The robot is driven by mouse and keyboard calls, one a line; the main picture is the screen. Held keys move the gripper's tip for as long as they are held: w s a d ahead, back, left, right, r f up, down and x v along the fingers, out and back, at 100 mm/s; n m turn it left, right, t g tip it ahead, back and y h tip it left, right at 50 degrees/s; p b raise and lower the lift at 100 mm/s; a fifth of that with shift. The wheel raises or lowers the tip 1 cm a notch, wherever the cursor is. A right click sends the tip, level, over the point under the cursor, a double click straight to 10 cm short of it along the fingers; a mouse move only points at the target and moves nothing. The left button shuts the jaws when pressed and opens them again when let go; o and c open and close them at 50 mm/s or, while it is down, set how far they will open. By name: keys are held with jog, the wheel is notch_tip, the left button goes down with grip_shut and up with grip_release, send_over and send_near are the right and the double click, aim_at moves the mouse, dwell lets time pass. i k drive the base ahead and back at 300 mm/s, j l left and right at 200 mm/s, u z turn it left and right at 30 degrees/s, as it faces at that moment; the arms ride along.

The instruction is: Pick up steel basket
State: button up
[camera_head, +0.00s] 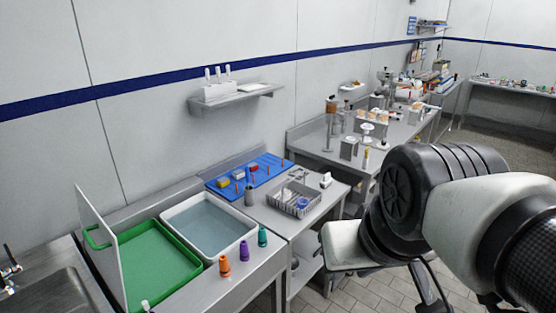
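A grey steel basket (284,207) sits on the steel table, right of the blue mat. It looks like a low, open rectangular basket with slotted walls. A blue round item (302,203) and other small things lie in it, too small to make out. My arm (420,200) fills the right side of the view, to the right of the basket and apart from it in the picture. I cannot make out any gripper fingers; the arm's end is hidden or outside the frame.
A blue mat (232,184) with small coloured pieces lies behind the basket, and a dark cup (250,197) stands left of it. A white water tub (208,224), a green tray (155,262) and orange, purple and teal cones (244,251) are further left. Tiled floor shows at the right.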

aim_at(298, 189)
jog(key=i+l, duration=0.1)
jog(key=l, duration=0.15)
jog(key=i+l+z, duration=0.25)
jog(key=i, duration=0.25)
jog(key=i+l+z, duration=0.15)
jog(key=i+l, duration=0.15)
jog(key=i+l+z, duration=0.1)
jog(key=i, duration=0.35)
jog(key=i+j+z, duration=0.1)
jog(key=i+j, duration=0.15)
jog(key=i, duration=0.1)
